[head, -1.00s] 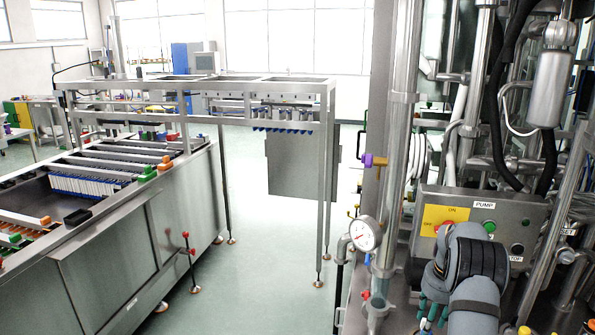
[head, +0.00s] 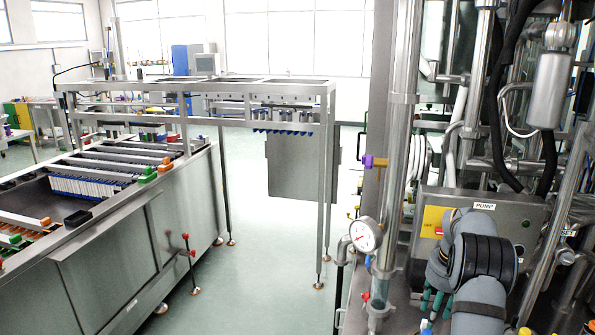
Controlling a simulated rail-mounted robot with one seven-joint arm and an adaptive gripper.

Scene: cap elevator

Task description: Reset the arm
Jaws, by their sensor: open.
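My grey arm (head: 475,310) rises from the bottom right, with a black ringed joint (head: 490,258) in front of the pump control panel (head: 517,212).
Steel pipes (head: 400,150), a pressure gauge (head: 366,235) and a purple-and-yellow valve handle (head: 374,162) stand close to the left of the arm. A steel frame (head: 327,170) and long tank (head: 120,260) fill the left. Green floor (head: 270,270) lies open between.

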